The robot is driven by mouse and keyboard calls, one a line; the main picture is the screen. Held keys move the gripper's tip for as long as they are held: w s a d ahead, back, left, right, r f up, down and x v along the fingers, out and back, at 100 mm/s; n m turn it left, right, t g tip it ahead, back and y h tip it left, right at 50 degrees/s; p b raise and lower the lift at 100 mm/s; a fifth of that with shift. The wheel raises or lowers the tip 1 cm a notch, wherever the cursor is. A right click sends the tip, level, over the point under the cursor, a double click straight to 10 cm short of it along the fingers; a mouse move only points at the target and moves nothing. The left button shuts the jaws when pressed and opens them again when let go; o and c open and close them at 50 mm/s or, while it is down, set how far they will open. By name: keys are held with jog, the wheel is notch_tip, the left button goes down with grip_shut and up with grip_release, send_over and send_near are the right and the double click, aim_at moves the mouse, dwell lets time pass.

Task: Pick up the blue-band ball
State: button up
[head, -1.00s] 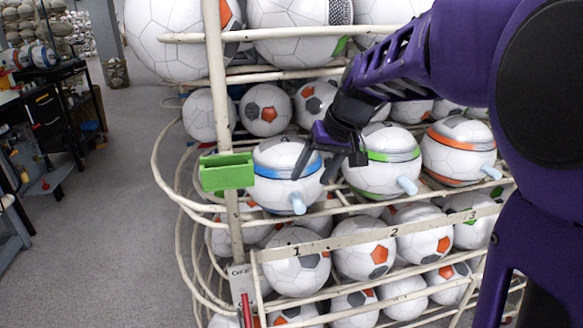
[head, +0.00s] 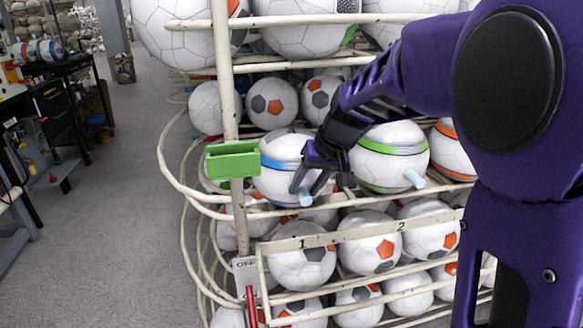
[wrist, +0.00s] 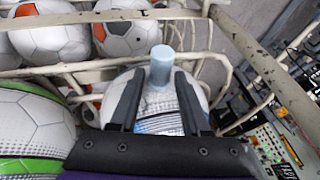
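The blue-band ball (head: 278,168) is white with a blue stripe and sits at the left end of the rack's middle shelf. A light-blue peg (head: 305,197) sticks out of its front. My gripper (head: 308,186) is at the ball's right front, close to the peg, and hides part of the ball. In the wrist view, the gripper (wrist: 158,78) is open. The peg (wrist: 160,67) and part of the blue-band ball (wrist: 160,115) show between its two fingers, with gaps on both sides of the peg. I cannot tell whether a finger touches the ball.
A green-band ball (head: 389,157) with its own peg sits just to the right, and an orange-band ball (head: 453,152) beyond it. A green box (head: 231,160) is on the rack post at left. Cream rack rails (head: 228,100) surround the balls. Open floor (head: 110,240) lies to the left.

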grip_shut()
dwell(1.1)
